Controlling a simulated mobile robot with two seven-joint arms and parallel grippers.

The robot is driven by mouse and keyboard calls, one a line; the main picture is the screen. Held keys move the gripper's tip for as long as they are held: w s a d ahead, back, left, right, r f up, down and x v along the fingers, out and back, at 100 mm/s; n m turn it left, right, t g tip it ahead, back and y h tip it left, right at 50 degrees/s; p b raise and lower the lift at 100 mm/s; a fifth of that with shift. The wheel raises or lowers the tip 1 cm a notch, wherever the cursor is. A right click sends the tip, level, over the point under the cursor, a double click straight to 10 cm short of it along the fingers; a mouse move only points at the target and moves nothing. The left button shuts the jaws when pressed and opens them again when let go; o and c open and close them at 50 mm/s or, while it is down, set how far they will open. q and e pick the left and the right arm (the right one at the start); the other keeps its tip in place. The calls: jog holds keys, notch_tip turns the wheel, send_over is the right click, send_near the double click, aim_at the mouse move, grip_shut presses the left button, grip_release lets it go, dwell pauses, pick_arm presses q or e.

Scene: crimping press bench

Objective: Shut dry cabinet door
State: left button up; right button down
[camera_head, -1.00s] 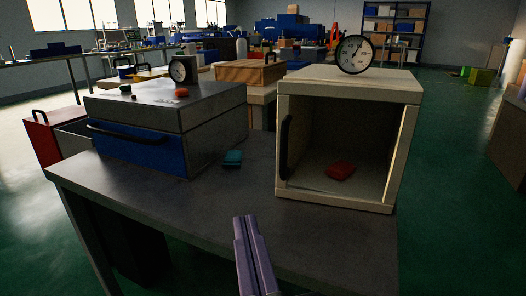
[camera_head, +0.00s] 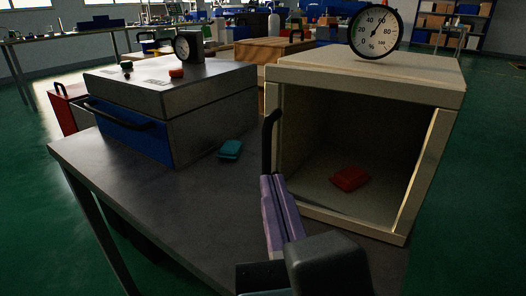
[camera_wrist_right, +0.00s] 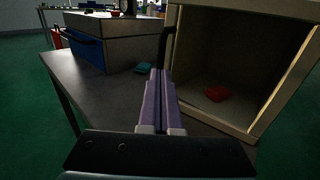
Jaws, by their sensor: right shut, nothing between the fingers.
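The dry cabinet (camera_head: 368,78) is a beige box on the right of the bench, with its front opening facing me and its inside exposed. A black upright handle (camera_head: 268,142) stands at the left edge of the opening. The door panel itself is hard to make out. A red packet (camera_head: 349,178) lies on the cabinet floor. My right gripper (camera_head: 272,182), with purple fingers, is shut and empty, its tips just below the handle in the picture; I cannot tell whether they touch. In the right wrist view the fingers (camera_wrist_right: 158,75) point toward the handle (camera_wrist_right: 166,45). My left gripper is not in view.
A round dial gauge (camera_head: 376,31) stands on the cabinet. A grey box with a blue front (camera_head: 125,133) stands left on the bench (camera_head: 150,190). A teal packet (camera_head: 230,149) lies between the two. The bench front is mostly clear.

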aim_at(269, 162)
jog(key=w, duration=0.3)
jog(key=shift+a, duration=0.15)
jog(key=shift+w, duration=0.1)
jog(key=shift+w+f+h+b, duration=0.1)
jog(key=shift+w+h+b, duration=0.2)
jog(key=shift+w, duration=0.05)
jog(key=shift+w+d+m+h, duration=0.2)
jog(key=shift+w+m+h, duration=0.15)
jog(key=shift+w, duration=0.5)
jog(key=shift+d, duration=0.1)
